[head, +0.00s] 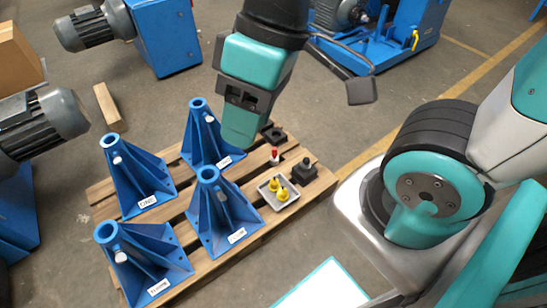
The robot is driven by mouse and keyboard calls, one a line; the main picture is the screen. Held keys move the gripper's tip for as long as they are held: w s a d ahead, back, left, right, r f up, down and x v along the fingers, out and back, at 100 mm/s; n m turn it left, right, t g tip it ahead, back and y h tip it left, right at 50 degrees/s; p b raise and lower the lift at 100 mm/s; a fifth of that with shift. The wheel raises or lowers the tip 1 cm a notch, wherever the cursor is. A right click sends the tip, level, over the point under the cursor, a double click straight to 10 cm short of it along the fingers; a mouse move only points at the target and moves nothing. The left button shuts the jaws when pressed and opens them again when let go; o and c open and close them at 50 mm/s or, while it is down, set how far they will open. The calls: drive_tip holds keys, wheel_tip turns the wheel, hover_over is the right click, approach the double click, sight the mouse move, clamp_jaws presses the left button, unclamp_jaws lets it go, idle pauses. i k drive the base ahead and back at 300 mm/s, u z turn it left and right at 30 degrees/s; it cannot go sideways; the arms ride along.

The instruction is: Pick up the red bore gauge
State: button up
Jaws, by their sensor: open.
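The red bore gauge (275,154) is a small upright piece with a red top and a pale lower part. It stands on the wooden pallet (323,180), between two dark blocks, behind the grey tray. My gripper (240,125) hangs above the pallet, to the left of the red gauge in the picture and apart from it. It is open, and nothing shows in it. One teal finger reaches down in front of a blue stand; the gap between the fingertips is hard to see from this side.
A grey tray (264,194) holds yellow gauges (282,194). Dark blocks stand behind (275,134) and right (304,170) of the red gauge. Several blue stands (212,205) fill the pallet's left part.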

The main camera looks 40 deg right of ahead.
sight(275, 158)
drive_tip(key=k, duration=0.55)
drive_tip(key=z, duration=0.75)
drive_tip(key=i, duration=1.15)
drive_tip(key=u, duration=0.7)
